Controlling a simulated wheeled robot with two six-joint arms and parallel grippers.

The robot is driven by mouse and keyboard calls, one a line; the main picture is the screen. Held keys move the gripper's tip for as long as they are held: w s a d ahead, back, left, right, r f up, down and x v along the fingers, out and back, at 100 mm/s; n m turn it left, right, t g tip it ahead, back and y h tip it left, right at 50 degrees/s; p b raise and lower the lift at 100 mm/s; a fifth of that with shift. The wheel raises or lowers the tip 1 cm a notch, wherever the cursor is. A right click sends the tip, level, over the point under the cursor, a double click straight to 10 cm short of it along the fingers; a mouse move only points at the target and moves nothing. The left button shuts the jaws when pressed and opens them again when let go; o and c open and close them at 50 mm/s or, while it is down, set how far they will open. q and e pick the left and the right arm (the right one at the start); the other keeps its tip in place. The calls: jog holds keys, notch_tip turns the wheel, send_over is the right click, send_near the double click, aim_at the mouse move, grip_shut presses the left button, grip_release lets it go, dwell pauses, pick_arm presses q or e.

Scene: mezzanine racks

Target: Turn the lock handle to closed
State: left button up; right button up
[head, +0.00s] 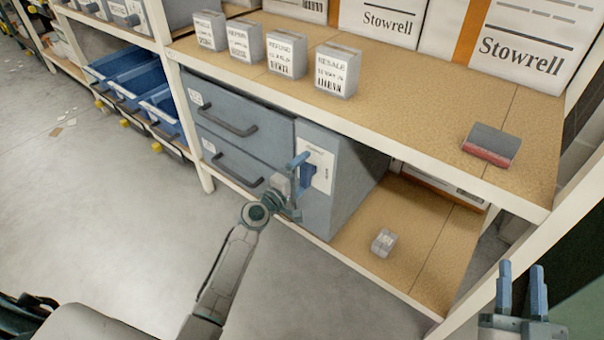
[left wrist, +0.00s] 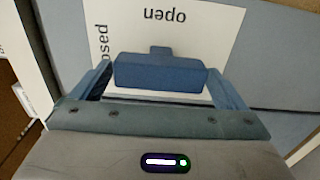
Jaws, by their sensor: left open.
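The lock handle (head: 307,177) is a blue bar on a white label plate (head: 322,158) on the front of the grey-blue cabinet (head: 345,185). In the left wrist view the handle (left wrist: 160,72) has a small tab pointing towards the word "open", which appears upside down. A partly hidden word ending in "osed" is at the left of the plate. My left gripper (head: 297,187) is open, with one finger on each side of the handle. Contact with it cannot be made out. My right gripper (head: 521,288) is open and empty at the lower right of the head view.
Two drawers with dark pulls (head: 228,122) are left of the lock. The shelf above holds several small grey boxes (head: 338,70), white cartons (head: 535,45) and a grey-and-red block (head: 491,145). A small box (head: 383,242) lies on the lower shelf. Blue bins (head: 135,80) are further left.

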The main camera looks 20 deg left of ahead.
pick_arm(q)
jog(key=v, duration=1)
jog(key=shift+s, duration=0.4)
pick_arm(e)
jog(key=shift+r, duration=0.3)
pick_arm(q)
jog(key=shift+a, duration=0.15)
pick_arm(e)
jog(key=shift+r, duration=0.1)
